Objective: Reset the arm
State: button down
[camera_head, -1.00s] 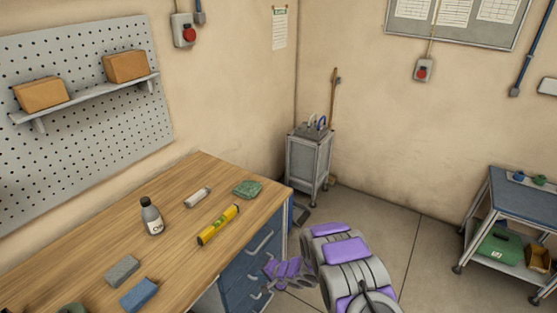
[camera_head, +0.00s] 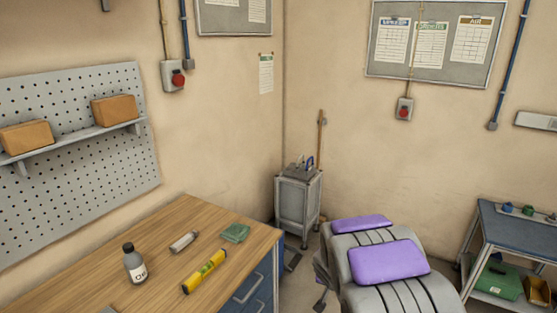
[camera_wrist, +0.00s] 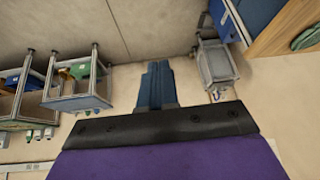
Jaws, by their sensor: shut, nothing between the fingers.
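My arm, grey with purple panels, fills the lower right of the head view. My gripper (camera_wrist: 156,66) shows in the wrist view as two blue-grey fingers pressed together, shut and empty. It points over bare floor, between the carts and the grey cabinet. In the head view the fingers cannot be made out clearly behind the arm links.
The wooden bench (camera_head: 130,280) at lower left holds a bottle (camera_head: 135,265), a yellow level (camera_head: 204,272), a white tube (camera_head: 184,242) and a green cloth (camera_head: 235,233). A grey cabinet (camera_head: 298,208) stands in the corner. A blue-topped cart (camera_head: 520,228) is at right.

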jog(key=s+d+r+g+h, duration=0.1)
jog(key=s+d+r+g, duration=0.15)
jog(key=s+r, duration=0.5)
jog(key=s+a+r+n+g+y+b, duration=0.1)
jog(key=s+a+r+n+g, duration=0.1)
jog(key=s, duration=1.5)
jog(key=s+a+r+n+g+y, duration=0.2)
jog(key=s+a+g, duration=0.1)
jog(key=s, duration=1.5)
jog(key=shift+r+n+b, duration=0.15)
jog(key=shift+n+b, duration=0.25)
